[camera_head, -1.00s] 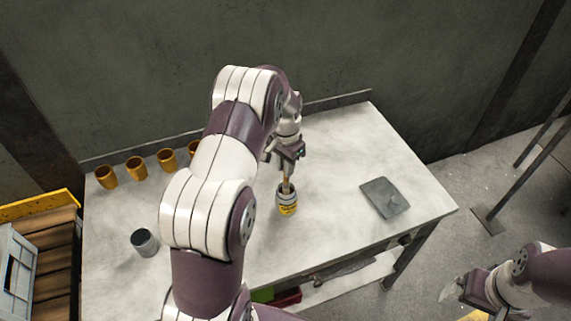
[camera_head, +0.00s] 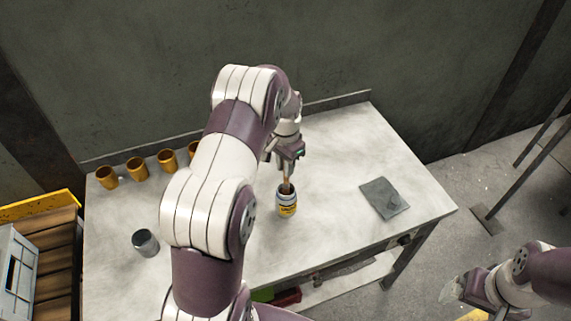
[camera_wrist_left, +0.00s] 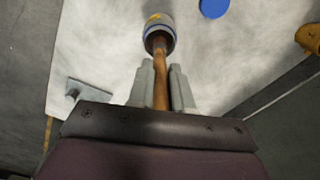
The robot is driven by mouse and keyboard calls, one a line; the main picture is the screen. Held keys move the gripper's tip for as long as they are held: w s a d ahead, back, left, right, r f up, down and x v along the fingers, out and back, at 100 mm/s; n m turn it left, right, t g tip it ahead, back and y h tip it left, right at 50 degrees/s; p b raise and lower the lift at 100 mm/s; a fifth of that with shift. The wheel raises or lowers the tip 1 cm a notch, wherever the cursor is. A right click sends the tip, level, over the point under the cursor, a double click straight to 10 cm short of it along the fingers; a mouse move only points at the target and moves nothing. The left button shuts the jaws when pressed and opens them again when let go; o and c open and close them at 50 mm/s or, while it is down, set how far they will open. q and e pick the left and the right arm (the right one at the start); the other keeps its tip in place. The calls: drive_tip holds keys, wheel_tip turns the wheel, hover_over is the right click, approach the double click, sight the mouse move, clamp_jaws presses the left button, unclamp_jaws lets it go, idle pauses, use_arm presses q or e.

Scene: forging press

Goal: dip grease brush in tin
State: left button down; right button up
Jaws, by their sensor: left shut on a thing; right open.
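The grease tin (camera_head: 286,205), white with a yellow label, stands upright on the workbench (camera_head: 325,240). It also shows at the top of the left wrist view (camera_wrist_left: 158,30). My left gripper (camera_head: 288,164) is above the tin, shut on the wooden handle of the grease brush (camera_head: 287,184). The handle also shows between the fingers in the left wrist view (camera_wrist_left: 160,75). The brush points down, and its lower end is at the tin's mouth. The bristles are hidden. My right gripper (camera_head: 458,292) is open at the lower right, off the bench.
Several brass-coloured cups (camera_head: 137,168) line the bench's back left. A grey cup (camera_head: 145,242) stands at the front left. A flat grey plate (camera_head: 384,198) lies at the right. A grey crate (camera_head: 17,270) is left of the bench.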

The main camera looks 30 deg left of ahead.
use_arm(q)
wheel_tip(320, 180, up, 7)
drive_tip(key=p, duration=0.4)
drive_tip(key=shift+f, duration=0.35)
